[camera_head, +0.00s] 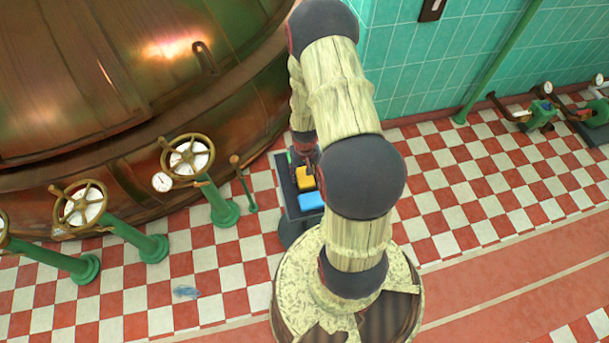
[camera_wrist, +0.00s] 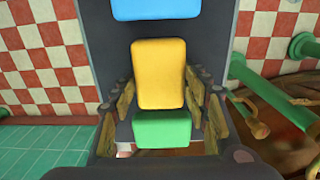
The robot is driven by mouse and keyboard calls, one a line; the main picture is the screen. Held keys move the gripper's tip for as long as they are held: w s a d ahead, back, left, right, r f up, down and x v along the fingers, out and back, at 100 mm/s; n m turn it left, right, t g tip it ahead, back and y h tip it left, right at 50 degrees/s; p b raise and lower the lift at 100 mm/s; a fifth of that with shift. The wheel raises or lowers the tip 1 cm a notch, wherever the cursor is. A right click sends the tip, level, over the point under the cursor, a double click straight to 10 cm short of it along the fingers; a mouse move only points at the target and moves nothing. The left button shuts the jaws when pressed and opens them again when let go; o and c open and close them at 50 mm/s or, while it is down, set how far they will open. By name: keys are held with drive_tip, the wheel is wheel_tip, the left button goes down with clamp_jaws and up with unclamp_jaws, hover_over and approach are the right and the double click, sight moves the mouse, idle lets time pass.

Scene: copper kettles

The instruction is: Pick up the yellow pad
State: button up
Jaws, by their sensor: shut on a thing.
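The yellow pad (camera_head: 304,179) is on or just above the dark stand, between a blue pad (camera_head: 311,201) and a green pad (camera_head: 289,158). In the wrist view the yellow pad (camera_wrist: 158,72) sits between the fingers of my gripper (camera_wrist: 159,95), which is shut on its sides. The green pad (camera_wrist: 161,128) shows nearer the palm, and the blue pad (camera_wrist: 156,8) is beyond at the top edge. In the head view my gripper (camera_head: 304,160) is at the yellow pad, partly hidden by my arm. I cannot tell whether the yellow pad is clear of the stand.
The dark stand (camera_head: 290,207) is narrow, with a checkered floor (camera_head: 190,255) around it. A large copper kettle (camera_head: 90,90) and green valve posts (camera_head: 221,207) with handwheels stand to the left. A teal tiled wall (camera_head: 440,55) is behind. Open floor lies at right.

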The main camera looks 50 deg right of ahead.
sight(304, 174)
wheel_tip(304, 174, up, 3)
drive_tip(key=shift+p, duration=0.8)
drive_tip(key=s+a+r+p, duration=0.5)
drive_tip(key=s+a+r, duration=0.2)
drive_tip(key=s+r, duration=0.3)
drive_tip(key=shift+s+a, duration=0.15)
drive_tip(key=shift+s, duration=0.85)
drive_tip(key=o, duration=0.6)
drive_tip(key=c, duration=0.5)
